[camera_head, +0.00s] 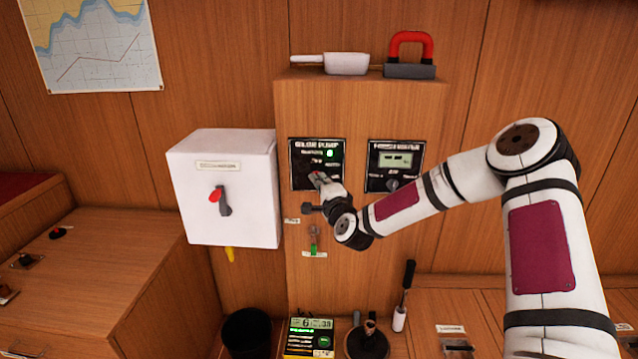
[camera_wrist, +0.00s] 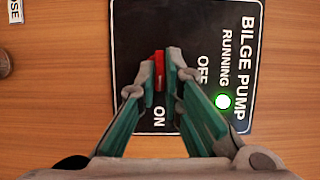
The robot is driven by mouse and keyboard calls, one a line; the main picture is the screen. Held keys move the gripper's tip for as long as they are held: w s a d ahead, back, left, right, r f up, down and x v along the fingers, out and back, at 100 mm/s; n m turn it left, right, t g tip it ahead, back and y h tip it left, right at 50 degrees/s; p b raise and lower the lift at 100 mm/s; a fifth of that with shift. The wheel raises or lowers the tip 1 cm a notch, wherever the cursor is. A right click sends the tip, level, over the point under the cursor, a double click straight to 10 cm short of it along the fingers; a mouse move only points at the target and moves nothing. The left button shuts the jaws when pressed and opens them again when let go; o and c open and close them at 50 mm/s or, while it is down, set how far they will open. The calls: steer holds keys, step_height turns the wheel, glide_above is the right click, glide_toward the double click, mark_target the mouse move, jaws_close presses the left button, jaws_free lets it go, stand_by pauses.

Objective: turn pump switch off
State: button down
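The bilge pump panel (camera_head: 305,172) is a black plate on the wooden cabinet face, and it fills much of the wrist view (camera_wrist: 200,30). Its green running lamp is lit (camera_head: 330,153), also in the wrist view (camera_wrist: 222,101). The red pump switch (camera_wrist: 158,70) sits between the OFF and ON labels, partly hidden by my fingers. My gripper (camera_head: 320,180) is at the lower part of the panel. In the wrist view, my gripper's fingertips (camera_wrist: 163,75) are close together around the red switch; contact on both sides is not clear.
A second black panel (camera_head: 396,166) with a small display and knob is to the right. A white box (camera_head: 225,190) with a red-handled switch stands out at left. A small valve (camera_head: 313,238) is below my gripper. A red-handled item (camera_head: 410,52) lies on the cabinet top.

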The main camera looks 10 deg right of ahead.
steer(key=shift+r, duration=0.1)
stand_by(0.3)
steer(key=shift+w+a+r+n+g+h+p, duration=0.25)
steer(key=shift+n+g+h, duration=0.65)
steer(key=shift+n, duration=1.35)
steer(key=shift+s+a+r+n+g+h+p, duration=0.1)
steer(key=shift+n+g+h+p, duration=0.55)
steer(key=shift+n, duration=1.55)
steer(key=shift+w+a+r+n+g+h+p, duration=0.15)
steer(key=shift+n+g+h, duration=1)
steer(key=shift+n, duration=1.1)
steer(key=shift+d, duration=0.1)
steer(key=c, duration=1.7)
jaws_free()
steer(key=shift+f, duration=0.1)
steer(key=shift+s, duration=0.15)
